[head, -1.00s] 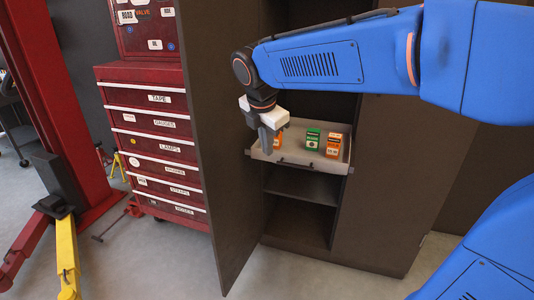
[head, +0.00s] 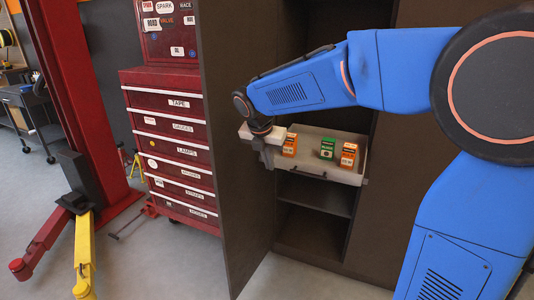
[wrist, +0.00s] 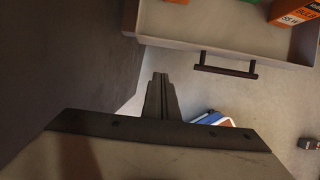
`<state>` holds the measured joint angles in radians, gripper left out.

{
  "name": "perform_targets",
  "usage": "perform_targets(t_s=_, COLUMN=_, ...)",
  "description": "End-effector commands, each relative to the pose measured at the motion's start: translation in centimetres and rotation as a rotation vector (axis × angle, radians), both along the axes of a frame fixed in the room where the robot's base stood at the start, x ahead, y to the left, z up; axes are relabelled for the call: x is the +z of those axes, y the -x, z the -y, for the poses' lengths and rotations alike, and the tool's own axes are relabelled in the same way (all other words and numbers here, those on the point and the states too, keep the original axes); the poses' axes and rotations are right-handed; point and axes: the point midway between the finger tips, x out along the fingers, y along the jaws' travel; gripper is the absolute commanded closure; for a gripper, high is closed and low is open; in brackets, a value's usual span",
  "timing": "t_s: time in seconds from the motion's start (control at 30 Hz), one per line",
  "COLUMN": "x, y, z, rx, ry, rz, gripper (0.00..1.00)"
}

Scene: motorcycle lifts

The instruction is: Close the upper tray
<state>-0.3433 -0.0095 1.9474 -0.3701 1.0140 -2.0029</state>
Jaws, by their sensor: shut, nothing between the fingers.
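The upper tray (head: 342,177) is pulled out of the dark cabinet and holds orange boxes (head: 348,155) and a green box (head: 327,148). Its front has a dark bar handle (head: 308,174), which also shows in the wrist view (wrist: 228,67). My gripper (head: 268,165) points down at the tray's front left corner. In the wrist view its fingers (wrist: 160,80) are shut and empty, left of the handle and apart from the tray's front panel (wrist: 185,40). My gripper hides the tray's left corner in the head view.
The open cabinet door (head: 236,160) stands close to the left of my gripper. A shelf (head: 318,196) lies below the tray. A red drawer chest (head: 170,150) and a red lift post (head: 80,100) are further left. The floor in front is clear.

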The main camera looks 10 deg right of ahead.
Motion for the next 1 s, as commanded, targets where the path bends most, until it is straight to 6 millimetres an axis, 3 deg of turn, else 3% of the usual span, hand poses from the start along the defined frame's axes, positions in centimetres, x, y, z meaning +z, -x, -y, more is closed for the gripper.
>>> perform_targets(t_s=0.1, x=-1.7, y=-0.8, z=0.6, rx=-0.002, ry=0.001, rz=-0.002, gripper=1.00)
perform_targets(t_s=0.4, x=-1.4, y=-3.4, z=2.5, rx=-0.001, ry=-0.001, rz=0.001, gripper=1.00)
perform_targets(t_s=1.0, x=-1.5, y=-4.2, z=3.0, rx=-0.001, ry=0.000, rz=0.000, gripper=1.00)
